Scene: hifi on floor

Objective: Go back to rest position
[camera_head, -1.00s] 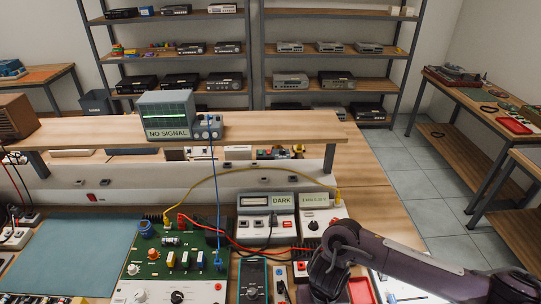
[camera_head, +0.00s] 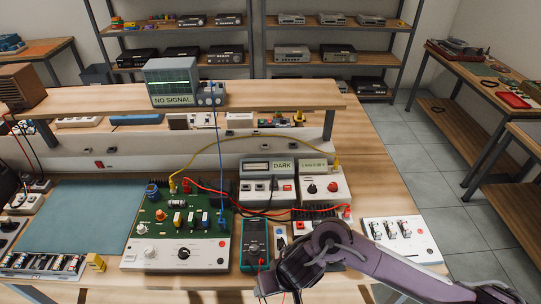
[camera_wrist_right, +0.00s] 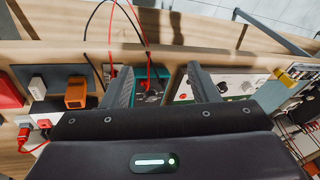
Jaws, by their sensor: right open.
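My right gripper (camera_head: 270,286) is low in the head view, its arm coming in from the lower right over the bench's front edge. In the right wrist view its two fingers (camera_wrist_right: 160,84) are apart, with nothing held between them. The teal multimeter (camera_head: 255,243) lies just beyond the gripper. In the right wrist view the multimeter (camera_wrist_right: 150,88) shows behind the finger gap, with red and black leads. I cannot tell the exact distance. My left gripper is in neither view.
A green circuit board unit (camera_head: 180,215) stands left of the multimeter, with yellow, blue and red cables. The meter reading DARK (camera_head: 268,178) is behind. A white switch panel (camera_head: 400,236) lies right. A blue-grey mat (camera_head: 80,215) is bare. Floor (camera_head: 430,190) is clear at right.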

